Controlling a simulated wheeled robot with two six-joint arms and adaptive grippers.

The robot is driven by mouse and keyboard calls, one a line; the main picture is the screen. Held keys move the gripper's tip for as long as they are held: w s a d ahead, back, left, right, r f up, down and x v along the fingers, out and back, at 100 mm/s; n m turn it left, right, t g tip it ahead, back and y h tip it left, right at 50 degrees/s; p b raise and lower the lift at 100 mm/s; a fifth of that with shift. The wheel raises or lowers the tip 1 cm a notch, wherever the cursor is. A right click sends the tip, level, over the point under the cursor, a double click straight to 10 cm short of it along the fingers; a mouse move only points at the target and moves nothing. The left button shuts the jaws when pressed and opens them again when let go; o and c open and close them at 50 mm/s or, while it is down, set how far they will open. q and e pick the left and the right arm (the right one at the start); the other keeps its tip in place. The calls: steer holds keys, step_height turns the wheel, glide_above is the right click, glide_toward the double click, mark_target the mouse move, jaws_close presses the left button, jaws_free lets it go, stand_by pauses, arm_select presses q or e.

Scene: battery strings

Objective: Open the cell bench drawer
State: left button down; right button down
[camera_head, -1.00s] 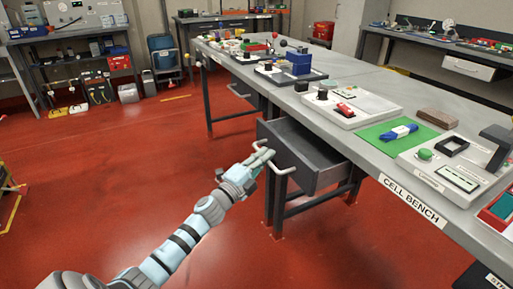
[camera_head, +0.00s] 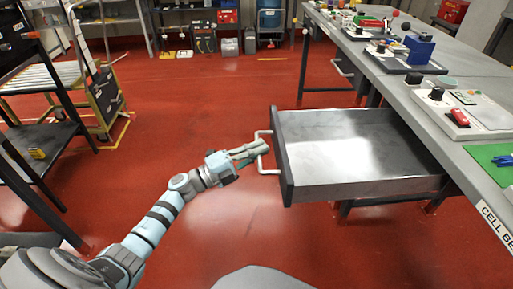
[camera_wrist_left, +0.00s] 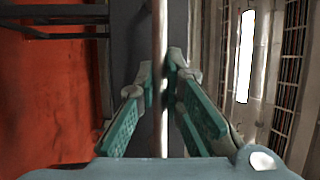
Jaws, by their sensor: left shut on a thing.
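The cell bench drawer (camera_head: 360,150) is pulled far out from under the bench, and its bare grey inside shows. Its front carries a pale bar handle (camera_head: 263,152). My left gripper (camera_head: 250,153) reaches in from the left and is shut on the handle. In the left wrist view the handle bar (camera_wrist_left: 159,60) runs upright between the two green-padded fingers of the left gripper (camera_wrist_left: 158,95). The cell bench (camera_head: 455,125) stands at the right, its label partly cut off at the edge. My right gripper is not in view.
On the bench top are a green mat (camera_head: 490,158), a device panel with a red part (camera_head: 460,117) and a blue box (camera_head: 419,48). A shelf rack and yellow-framed cart (camera_head: 105,95) stand at left. The red floor between is clear.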

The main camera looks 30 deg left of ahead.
arm_select(q)
steer(key=shift+s+a+r, duration=0.1)
steer(key=shift+a+r, duration=0.1)
steer(key=shift+a, duration=0.25)
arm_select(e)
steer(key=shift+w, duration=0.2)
arm_select(q)
steer(key=c, duration=1.7)
jaws_free()
steer(key=shift+a+f, duration=0.1)
steer(key=v, duration=1.2)
steer(key=shift+f, duration=0.1)
